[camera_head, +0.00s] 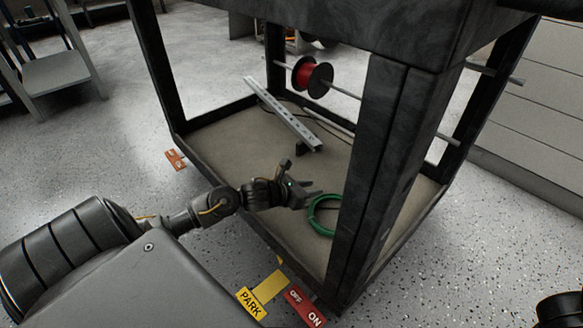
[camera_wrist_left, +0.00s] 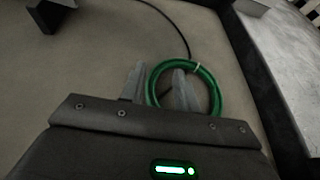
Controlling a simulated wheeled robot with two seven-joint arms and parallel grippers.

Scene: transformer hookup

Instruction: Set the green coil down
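The green coil (camera_head: 311,219) is a ring lying flat, or nearly so, on the beige floor of the dark-framed cart (camera_head: 225,150). A dark post hides its right edge in the head view. My left gripper (camera_head: 314,189) is at the far-left side of the coil, with its fingers apart. In the left wrist view, the left side of the green coil (camera_wrist_left: 217,98) passes between the two fingertips (camera_wrist_left: 157,75), with a visible gap there. The right finger lies over the ring's inside. My right gripper is not in view.
A slotted metal rail (camera_head: 285,113) and a thin black cable lie inside the cart behind the gripper. A red spool (camera_head: 313,76) hangs on a rod above. The thick front post (camera_head: 375,170) stands close right of the coil. Yellow and red tags (camera_head: 304,307) are at the front edge.

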